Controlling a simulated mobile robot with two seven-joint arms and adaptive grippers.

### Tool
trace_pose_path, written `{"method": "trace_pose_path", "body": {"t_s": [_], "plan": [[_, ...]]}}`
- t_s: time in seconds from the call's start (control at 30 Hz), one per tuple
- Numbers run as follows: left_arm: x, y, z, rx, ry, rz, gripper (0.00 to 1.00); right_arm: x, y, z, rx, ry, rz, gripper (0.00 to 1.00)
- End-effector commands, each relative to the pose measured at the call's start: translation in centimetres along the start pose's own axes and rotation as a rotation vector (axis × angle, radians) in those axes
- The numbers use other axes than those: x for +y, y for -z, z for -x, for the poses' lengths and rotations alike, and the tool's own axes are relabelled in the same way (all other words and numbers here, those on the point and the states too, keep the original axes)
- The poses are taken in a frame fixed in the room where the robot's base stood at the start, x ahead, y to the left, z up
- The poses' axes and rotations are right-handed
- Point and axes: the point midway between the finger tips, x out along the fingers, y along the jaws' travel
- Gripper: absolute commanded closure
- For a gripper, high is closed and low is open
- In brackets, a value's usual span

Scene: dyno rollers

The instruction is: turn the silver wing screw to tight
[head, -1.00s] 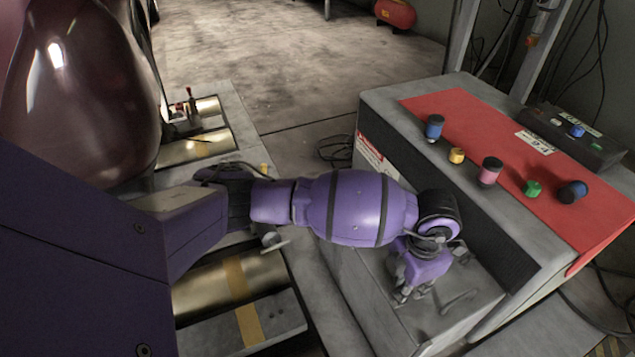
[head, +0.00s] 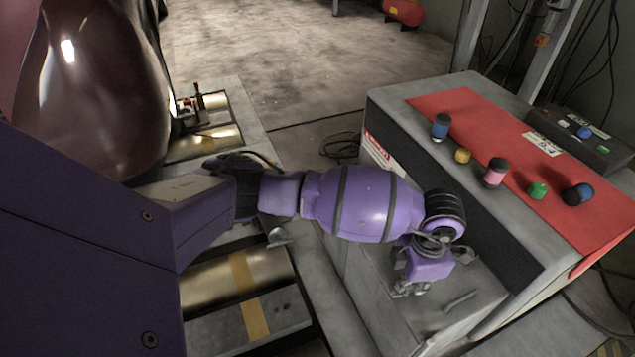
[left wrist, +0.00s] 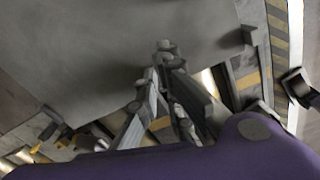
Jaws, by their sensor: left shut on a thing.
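My left gripper (head: 408,289) reaches down to the low grey ledge on the front of the control cabinet. In the left wrist view its fingers (left wrist: 166,62) come together around a small grey metal piece (left wrist: 165,46). This appears to be the silver wing screw. It is mostly hidden by the fingers, so its angle and how tight it sits cannot be told. My right gripper is not in view.
The cabinet's red panel (head: 480,105) carries several coloured knobs above the gripper. A small dark bar (head: 460,300) lies on the ledge right of the gripper. Metal rollers (head: 225,280) are below my arm. Open floor (head: 290,60) is behind.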

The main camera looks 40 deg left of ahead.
Motion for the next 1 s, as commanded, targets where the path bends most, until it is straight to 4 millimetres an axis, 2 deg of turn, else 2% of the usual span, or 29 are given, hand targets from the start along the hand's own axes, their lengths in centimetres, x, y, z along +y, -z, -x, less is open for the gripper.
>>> {"method": "trace_pose_path", "body": {"t_s": [0.03,0.4,1.0], "plan": [[0.1,-0.3,0.5,-0.006,-0.004,-0.042,1.0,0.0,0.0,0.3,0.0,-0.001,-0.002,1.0],[0.1,-0.4,0.5,-0.007,-0.005,-0.394,1.0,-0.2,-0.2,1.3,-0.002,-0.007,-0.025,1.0],[0.0,-0.5,0.4,-0.009,-0.006,-0.957,1.0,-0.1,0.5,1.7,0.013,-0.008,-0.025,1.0]]}}
